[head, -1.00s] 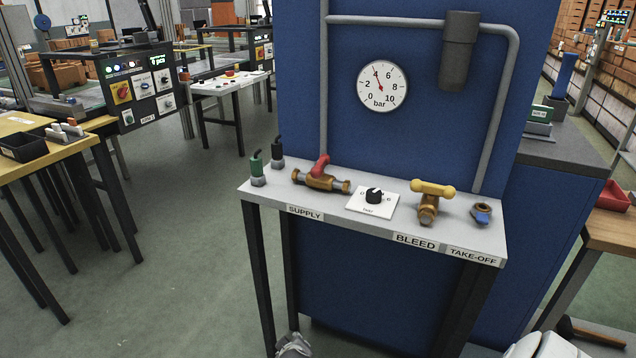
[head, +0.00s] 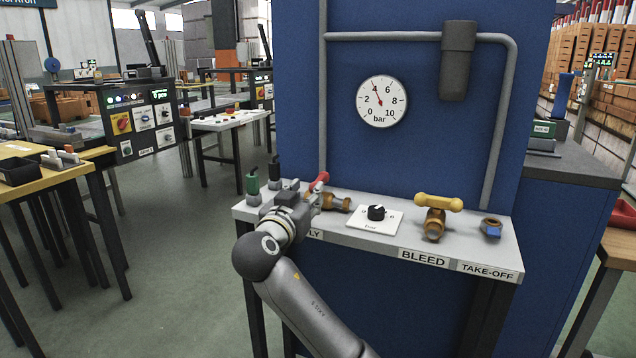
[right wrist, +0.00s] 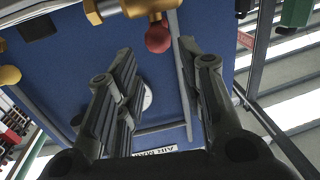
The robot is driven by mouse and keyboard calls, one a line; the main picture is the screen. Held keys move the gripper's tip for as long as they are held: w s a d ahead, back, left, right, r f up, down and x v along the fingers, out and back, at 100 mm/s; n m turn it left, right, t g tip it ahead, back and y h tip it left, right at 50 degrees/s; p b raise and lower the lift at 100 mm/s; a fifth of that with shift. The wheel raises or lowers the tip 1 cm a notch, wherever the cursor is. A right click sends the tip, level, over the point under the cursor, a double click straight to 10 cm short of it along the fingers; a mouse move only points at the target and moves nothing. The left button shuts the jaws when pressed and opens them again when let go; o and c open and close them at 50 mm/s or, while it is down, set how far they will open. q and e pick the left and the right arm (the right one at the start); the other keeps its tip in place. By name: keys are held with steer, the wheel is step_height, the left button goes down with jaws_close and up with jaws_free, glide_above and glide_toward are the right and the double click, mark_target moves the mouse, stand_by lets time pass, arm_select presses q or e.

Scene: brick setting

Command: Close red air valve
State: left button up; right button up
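The red air valve is a brass body (head: 337,202) with a red lever (head: 320,180), on the left half of the grey bench above the partly covered SUPPLY label. The lever points up and to the right in the head view. My right gripper (head: 309,200) is at the left side of the valve, hiding part of it. In the right wrist view, the right gripper's two fingers (right wrist: 156,52) are open. The lever's red end (right wrist: 158,38) shows between and just beyond the fingertips, with no clear contact. The brass body (right wrist: 143,7) is above it. My left gripper is not in view.
The grey bench (head: 385,245) also holds a black selector knob (head: 376,212), a yellow-handled bleed valve (head: 434,215) and a take-off fitting (head: 491,227). A green-topped fitting (head: 252,184) stands close left of the gripper. The blue panel (head: 300,100) with a gauge (head: 381,101) rises behind.

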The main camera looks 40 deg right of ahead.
mark_target(318, 180)
steer(key=x, duration=0.9)
steer(key=shift+w+d, duration=0.1)
steer(key=shift+d, duration=0.05)
steer(key=shift+c, duration=0.3)
steer(key=shift+f, duration=0.1)
jaws_close()
